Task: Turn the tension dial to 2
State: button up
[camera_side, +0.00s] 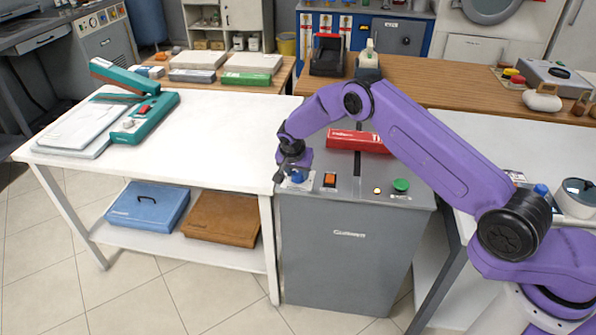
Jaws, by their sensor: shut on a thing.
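The tension dial (297,178) is a small blue knob on a white plate, at the front left of the top of a grey machine (342,245). My gripper (296,171) points down over the dial and is shut on it. The gripper and the small size hide most of the dial, and I cannot read its numbers or pointer.
A red box (352,140) lies on the machine's top behind the controls, under my arm. A white table (215,135) stands to the left, with a green press (143,118) on it. Its near right part is clear. A wooden counter (440,88) runs behind.

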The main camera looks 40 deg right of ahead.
jog(key=shift+m, duration=0.9)
jog(key=shift+g, duration=0.3)
jog(key=o, duration=1)
jog(key=v, duration=1.7)
jog(key=shift+a+r, duration=0.1)
jog(key=shift+a, duration=0.25)
